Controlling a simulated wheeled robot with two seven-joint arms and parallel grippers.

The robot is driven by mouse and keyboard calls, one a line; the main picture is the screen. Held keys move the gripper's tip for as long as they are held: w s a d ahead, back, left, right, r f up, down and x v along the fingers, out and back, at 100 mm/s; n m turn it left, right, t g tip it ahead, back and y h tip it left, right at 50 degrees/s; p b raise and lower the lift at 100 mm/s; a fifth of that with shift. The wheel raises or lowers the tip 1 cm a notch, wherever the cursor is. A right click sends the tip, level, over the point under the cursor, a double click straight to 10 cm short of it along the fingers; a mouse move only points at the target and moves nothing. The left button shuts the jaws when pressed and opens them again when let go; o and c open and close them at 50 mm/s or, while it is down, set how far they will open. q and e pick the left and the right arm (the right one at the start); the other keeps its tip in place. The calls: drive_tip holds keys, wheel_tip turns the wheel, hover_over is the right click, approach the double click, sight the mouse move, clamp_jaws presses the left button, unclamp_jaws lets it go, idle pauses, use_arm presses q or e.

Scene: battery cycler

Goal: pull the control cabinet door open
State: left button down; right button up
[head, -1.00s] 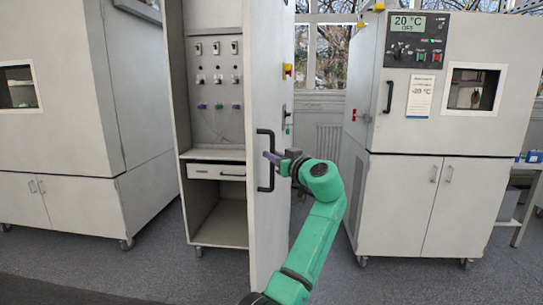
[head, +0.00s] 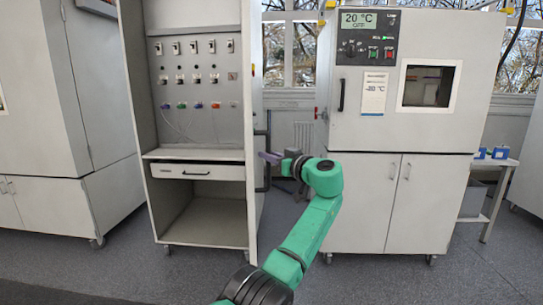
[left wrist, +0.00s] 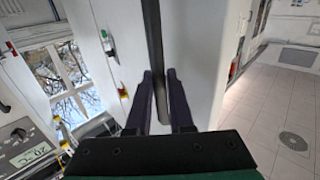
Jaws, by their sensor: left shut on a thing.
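The control cabinet (head: 200,150) stands open in the middle of the head view, its panel of switches and coloured connectors in plain sight. Its door (head: 256,212) stands swung out at the cabinet's right side and shows nearly edge-on. The black door handle (head: 267,176) is on the door's outer face. My left gripper (head: 268,157) is shut on the handle from the right. In the left wrist view, the dark handle bar (left wrist: 154,45) runs between the two fingers (left wrist: 163,100), with the pale door (left wrist: 192,50) behind it. My right gripper is in neither view.
A climate chamber (head: 398,190) with a display stands to the right, beyond a floor gap where my left arm reaches. Another large cabinet (head: 100,110) stands at left. Blue items (head: 492,153) sit on a side table at far right. Grey floor is clear in front.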

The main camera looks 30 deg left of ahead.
use_arm(q)
drive_tip(key=shift+s+a+r, duration=0.1)
drive_tip(key=shift+a+r, duration=0.1)
drive_tip(key=shift+r, duration=0.1)
drive_tip(key=c, duration=0.8)
unclamp_jaws()
drive_tip(key=shift+w+a+f, duration=0.2)
drive_tip(key=shift+a+f, duration=0.05)
drive_tip(key=shift+f, duration=0.1)
drive_tip(key=shift+d, duration=0.2)
drive_tip(key=b+v, duration=0.3)
drive_tip(key=v, duration=1.1)
drive_tip(key=shift+s, duration=0.1)
